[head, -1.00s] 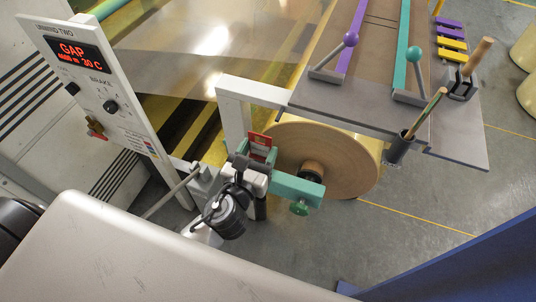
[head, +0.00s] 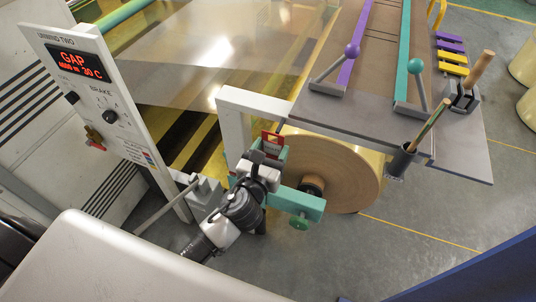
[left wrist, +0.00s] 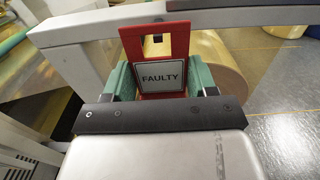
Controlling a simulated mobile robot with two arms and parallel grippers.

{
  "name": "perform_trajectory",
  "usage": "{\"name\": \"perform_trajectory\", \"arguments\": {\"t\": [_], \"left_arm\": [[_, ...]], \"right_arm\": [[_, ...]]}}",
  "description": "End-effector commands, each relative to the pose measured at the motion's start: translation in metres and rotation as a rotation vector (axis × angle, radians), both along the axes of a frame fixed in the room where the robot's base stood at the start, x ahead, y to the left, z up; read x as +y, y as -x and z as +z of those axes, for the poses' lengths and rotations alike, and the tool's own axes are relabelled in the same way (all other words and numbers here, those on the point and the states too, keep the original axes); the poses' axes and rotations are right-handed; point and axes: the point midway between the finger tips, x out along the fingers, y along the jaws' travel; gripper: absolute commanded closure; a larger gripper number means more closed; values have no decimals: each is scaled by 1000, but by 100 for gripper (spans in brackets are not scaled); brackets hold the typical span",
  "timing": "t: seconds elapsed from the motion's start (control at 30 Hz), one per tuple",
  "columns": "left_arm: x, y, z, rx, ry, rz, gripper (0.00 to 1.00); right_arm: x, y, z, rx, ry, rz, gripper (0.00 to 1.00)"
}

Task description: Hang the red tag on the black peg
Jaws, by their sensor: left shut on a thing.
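The red tag (head: 272,139) is held upright in my left gripper (head: 268,153). In the left wrist view the tag (left wrist: 127,42) has a square hole near its top and a white label reading FAULTY. The teal fingers of my left gripper (left wrist: 160,82) stand on both sides of the tag, shut on it. The tag is in front of a light grey frame bar, near the large roll's upper left edge. My right gripper is not in view.
A light grey frame (head: 234,125) stands beside the tag. The tan roll (head: 345,170) with a teal arm (head: 292,201) is to the right. The control panel (head: 125,130) is at left. A grey worktable (head: 460,150) with levers is at upper right.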

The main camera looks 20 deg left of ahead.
Motion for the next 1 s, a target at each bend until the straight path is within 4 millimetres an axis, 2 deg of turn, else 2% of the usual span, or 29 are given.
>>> {"name": "perform_trajectory", "arguments": {"t": [0.6, 1.0], "left_arm": [[-1, -38, -3, 0, 0, -1, 65], [-2, -51, -12, 0, -2, 1, 65]], "right_arm": [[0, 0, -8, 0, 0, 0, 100], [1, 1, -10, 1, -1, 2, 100]]}}
